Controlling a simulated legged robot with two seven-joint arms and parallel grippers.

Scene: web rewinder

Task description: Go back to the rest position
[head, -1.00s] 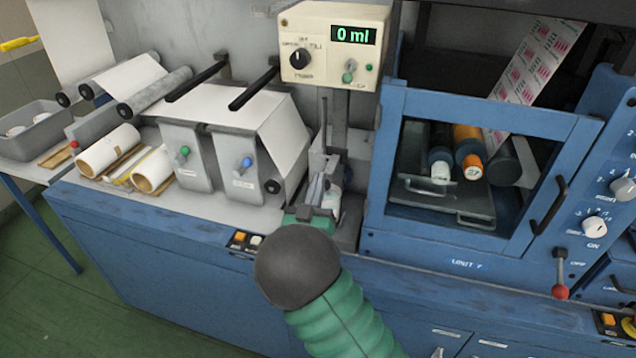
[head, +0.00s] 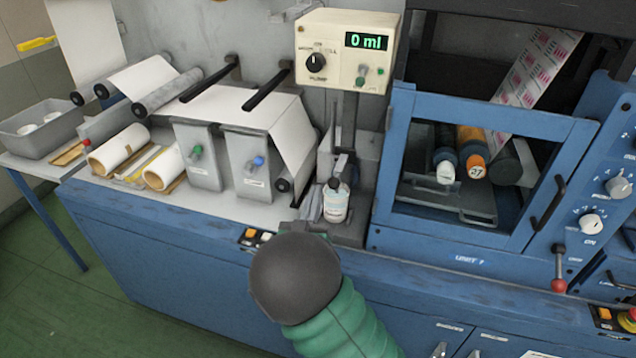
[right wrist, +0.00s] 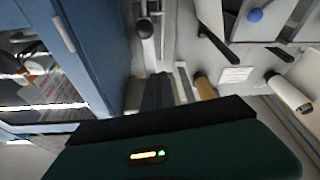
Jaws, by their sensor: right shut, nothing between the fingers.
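My right arm (head: 335,315), green with a dark round joint, reaches in from the bottom of the head view. My right gripper (head: 311,208) is mostly hidden behind that joint. Its grey fingers show just left of a small white bottle (head: 336,202), which stands upright under the dispenser box. I cannot tell whether they touch it. In the right wrist view the dark fingers (right wrist: 158,92) are together, with nothing held. My left gripper is in neither view.
The dispenser box (head: 348,50) reads 0 ml. A blue-framed door (head: 480,245) stands to the right, with a red-knobbed lever (head: 559,285). White rolls (head: 118,150) and a grey bin (head: 42,128) lie left. Open green floor (head: 60,290) is at lower left.

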